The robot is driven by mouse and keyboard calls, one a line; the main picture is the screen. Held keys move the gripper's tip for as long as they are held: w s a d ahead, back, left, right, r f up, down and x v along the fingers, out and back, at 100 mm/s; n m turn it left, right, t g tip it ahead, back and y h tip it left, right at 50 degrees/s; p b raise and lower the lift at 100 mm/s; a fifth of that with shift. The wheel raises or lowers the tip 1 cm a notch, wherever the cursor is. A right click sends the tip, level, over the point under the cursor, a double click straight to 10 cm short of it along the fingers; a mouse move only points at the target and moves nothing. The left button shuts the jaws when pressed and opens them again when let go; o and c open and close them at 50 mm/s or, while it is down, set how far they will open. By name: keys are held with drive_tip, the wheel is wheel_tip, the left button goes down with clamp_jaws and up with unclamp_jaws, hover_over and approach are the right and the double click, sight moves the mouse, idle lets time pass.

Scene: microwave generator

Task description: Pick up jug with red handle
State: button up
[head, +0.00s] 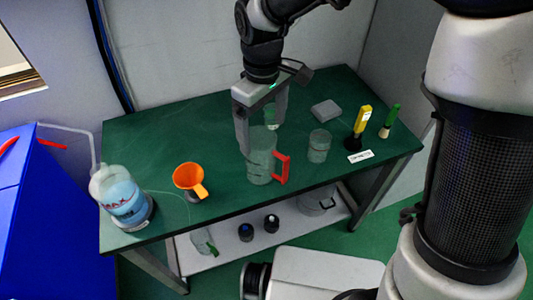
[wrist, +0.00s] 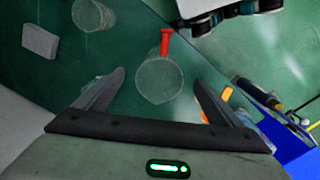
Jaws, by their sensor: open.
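The clear jug with the red handle (head: 260,158) stands upright on the green table (head: 230,208), its handle (head: 283,169) facing right in the head view. In the wrist view the jug (wrist: 158,84) is seen from above, with its handle (wrist: 165,42) pointing to the top of the picture. My gripper (head: 260,145) is open above and around the jug's upper part in the head view. In the wrist view the jug is ahead, between the two fingers of my gripper (wrist: 158,82). I cannot tell whether a finger touches the jug.
A clear beaker (head: 319,146) stands right of the jug. A grey block (head: 325,110), a yellow tool (head: 362,120) and a green brush (head: 390,120) are farther right. An orange funnel (head: 190,179) and a large bottle (head: 124,198) stand to the left. The table's front edge is near.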

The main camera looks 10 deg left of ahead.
sight(264, 153)
wheel_tip(264, 153, down, 9)
drive_tip(key=shift+d+f+b, duration=0.1)
drive_tip(key=shift+f+b, duration=0.05)
drive_tip(key=shift+b, duration=0.9)
drive_tip(key=shift+s, duration=0.1)
drive_tip(key=shift+c, duration=0.3)
drive_tip(key=c, duration=1.1)
drive_tip(key=shift+c, duration=0.2)
